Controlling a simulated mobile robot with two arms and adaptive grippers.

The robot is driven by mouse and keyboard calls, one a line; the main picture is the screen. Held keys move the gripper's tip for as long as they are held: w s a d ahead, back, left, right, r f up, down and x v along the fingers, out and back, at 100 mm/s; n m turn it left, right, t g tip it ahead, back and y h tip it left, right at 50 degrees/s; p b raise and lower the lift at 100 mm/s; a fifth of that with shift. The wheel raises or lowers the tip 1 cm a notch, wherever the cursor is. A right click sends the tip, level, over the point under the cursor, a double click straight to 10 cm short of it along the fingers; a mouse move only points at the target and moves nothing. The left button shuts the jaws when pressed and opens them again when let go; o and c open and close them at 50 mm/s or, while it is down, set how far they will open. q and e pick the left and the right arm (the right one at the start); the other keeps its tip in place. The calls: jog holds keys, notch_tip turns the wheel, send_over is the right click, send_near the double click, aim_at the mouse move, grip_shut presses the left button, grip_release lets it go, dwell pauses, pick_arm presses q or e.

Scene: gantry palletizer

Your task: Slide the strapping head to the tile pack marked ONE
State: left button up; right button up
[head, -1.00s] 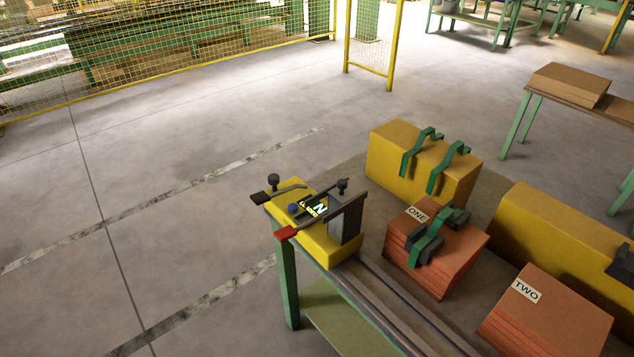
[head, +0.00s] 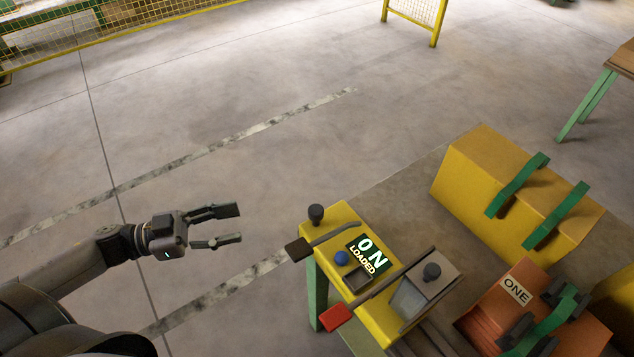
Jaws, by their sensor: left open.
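The strapping head (head: 340,222) is a yellow unit at the near-left end of a rail. Its display (head: 367,254) reads "ON LOADED". It carries a blue button (head: 341,258), black knobs, a lever with a black pad (head: 298,250) and a lever with a red pad (head: 335,317). The tile pack marked ONE (head: 489,309) is orange, at the lower right, partly cut off, with a green strap piece (head: 548,328) across it. My left gripper (head: 240,224) is open and empty, left of the strapping head and apart from it. My right gripper is out of view.
The rail (head: 430,340) runs from the head toward the lower right, beside the pack. A yellow block (head: 470,190) with two green straps stands behind the pack. A green-legged table (head: 588,105) is at the upper right. The floor left of the head is clear.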

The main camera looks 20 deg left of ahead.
aim_at(316, 209)
pick_arm(q)
jog(key=x, duration=0.5)
jog(key=s+p+x, duration=0.1)
jog(key=x, duration=0.5)
jog(key=r+p+x, duration=0.1)
jog(key=x, duration=0.5)
jog(key=shift+d, duration=0.65)
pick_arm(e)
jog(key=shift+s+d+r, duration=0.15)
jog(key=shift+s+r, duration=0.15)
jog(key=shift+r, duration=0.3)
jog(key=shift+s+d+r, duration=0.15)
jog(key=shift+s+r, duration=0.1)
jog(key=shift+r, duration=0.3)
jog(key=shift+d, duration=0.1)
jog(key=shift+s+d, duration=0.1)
pick_arm(q)
jog(key=shift+c, duration=0.8)
grip_shut()
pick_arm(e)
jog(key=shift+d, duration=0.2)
